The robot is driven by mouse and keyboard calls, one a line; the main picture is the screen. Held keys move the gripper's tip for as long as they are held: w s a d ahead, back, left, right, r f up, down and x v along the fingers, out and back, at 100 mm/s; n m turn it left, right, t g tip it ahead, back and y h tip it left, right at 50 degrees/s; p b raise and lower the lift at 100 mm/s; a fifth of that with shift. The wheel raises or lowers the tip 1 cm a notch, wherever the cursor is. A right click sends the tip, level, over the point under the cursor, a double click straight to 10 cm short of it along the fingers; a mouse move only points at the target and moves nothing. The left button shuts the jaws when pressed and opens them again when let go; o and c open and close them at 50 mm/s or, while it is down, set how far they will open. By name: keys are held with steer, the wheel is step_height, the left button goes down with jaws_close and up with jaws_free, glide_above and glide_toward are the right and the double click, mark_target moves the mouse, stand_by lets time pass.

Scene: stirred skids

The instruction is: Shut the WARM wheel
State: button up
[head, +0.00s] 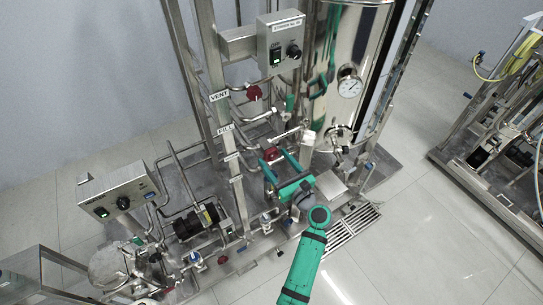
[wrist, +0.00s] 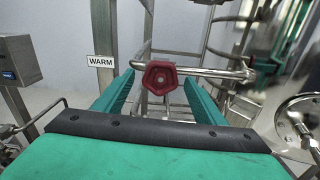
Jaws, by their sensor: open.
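The WARM wheel is a dark red, five-sided handwheel (wrist: 160,78) on a steel pipe, close to the WARM label (wrist: 101,61) in the wrist view. In the head view the red wheel (head: 271,154) shows small, just beyond my gripper (head: 271,163). My gripper has green fingers and a black-edged green palm. In the wrist view the open fingers (wrist: 160,88) stand to the left and right of the wheel, with gaps on both sides. Whether the fingertips reach past the wheel is hard to tell. Nothing is held.
Another red wheel (head: 254,92) sits higher, near the VENT label (head: 219,96). A FILL label (head: 225,129) is on the same post. Control boxes (head: 280,41) and (wrist: 18,60) flank the pipes. Open floor lies at the right.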

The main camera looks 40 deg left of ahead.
steer(key=v, duration=0.7)
steer(key=shift+s+d, duration=0.2)
steer(key=shift+d, duration=0.15)
steer(key=shift+w, duration=0.1)
steer(key=s+d+f+n+t+h, duration=0.6)
steer(key=s+d+f+h, duration=0.5)
steer(key=s+d+f, duration=0.5)
steer(key=s+d+r+n+h, duration=0.4)
steer(key=s+d+r+n, duration=0.1)
steer(key=s+d+n, duration=0.3)
steer(key=s+d+r+n+t+h, duration=0.1)
steer(key=s+d+r+n+t, duration=0.1)
steer(key=s+r+n, duration=0.7)
step_height(320, 180, up, 3)
steer(key=shift+d+f+h, duration=0.1)
steer(key=shift+d+h, duration=0.2)
steer(key=shift+d, duration=0.2)
